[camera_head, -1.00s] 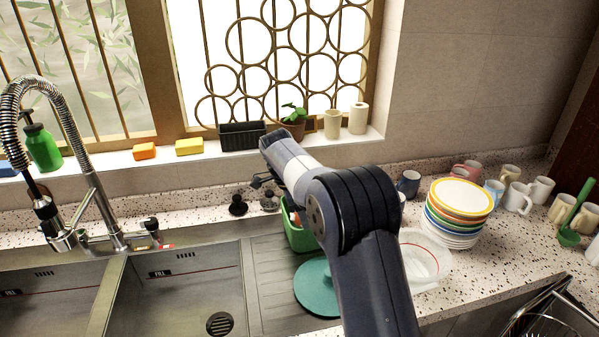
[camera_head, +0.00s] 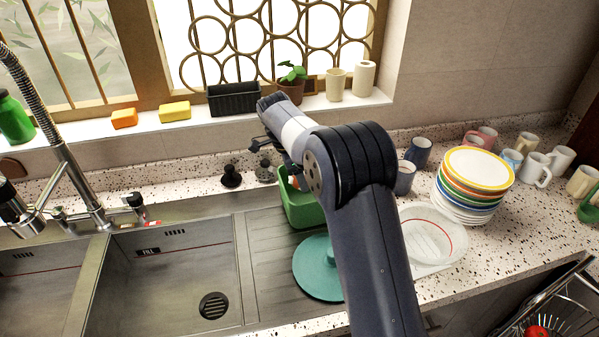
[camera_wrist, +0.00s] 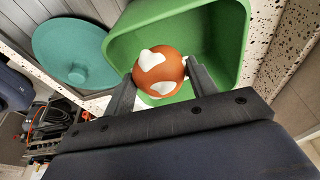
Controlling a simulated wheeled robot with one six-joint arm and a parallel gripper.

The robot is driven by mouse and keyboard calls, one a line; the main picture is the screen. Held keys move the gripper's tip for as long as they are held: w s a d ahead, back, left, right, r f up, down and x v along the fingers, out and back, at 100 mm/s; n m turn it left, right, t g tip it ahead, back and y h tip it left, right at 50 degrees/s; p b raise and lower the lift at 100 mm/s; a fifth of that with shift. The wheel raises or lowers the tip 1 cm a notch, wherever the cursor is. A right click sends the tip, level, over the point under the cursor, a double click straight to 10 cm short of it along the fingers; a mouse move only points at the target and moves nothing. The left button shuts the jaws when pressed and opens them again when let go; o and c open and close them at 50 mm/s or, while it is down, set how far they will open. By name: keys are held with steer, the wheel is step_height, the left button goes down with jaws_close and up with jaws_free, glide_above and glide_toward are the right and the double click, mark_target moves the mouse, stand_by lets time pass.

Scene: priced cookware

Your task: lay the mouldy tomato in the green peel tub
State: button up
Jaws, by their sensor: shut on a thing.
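The mouldy tomato (camera_wrist: 158,72), orange-red with white patches, sits between the two fingers of my gripper (camera_wrist: 160,85) in the wrist view. My gripper is shut on it. The green peel tub (camera_wrist: 235,50) is open, and the tomato shows in front of its opening and near wall; I cannot tell how deep it is. In the head view the tub (camera_head: 300,212) stands on the drainboard, partly hidden by my arm. My gripper (camera_head: 258,150) shows there above the tub's back left side, its fingertips hard to make out.
A teal lid (camera_head: 316,268) lies in front of the tub, also in the wrist view (camera_wrist: 72,50). A clear bowl (camera_head: 432,236) and stacked plates (camera_head: 472,185) stand to the right. Sink basins (camera_head: 165,285) lie left. A potted plant (camera_head: 291,85) stands on the sill behind.

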step_height(320, 180, down, 8)
steer(key=b, duration=0.5)
steer(key=shift+f, duration=0.2)
steer(key=o, duration=1.5)
steer(key=shift+o, duration=0.2)
steer(key=shift+r, duration=0.15)
step_height(320, 180, up, 8)
steer(key=p, duration=0.6)
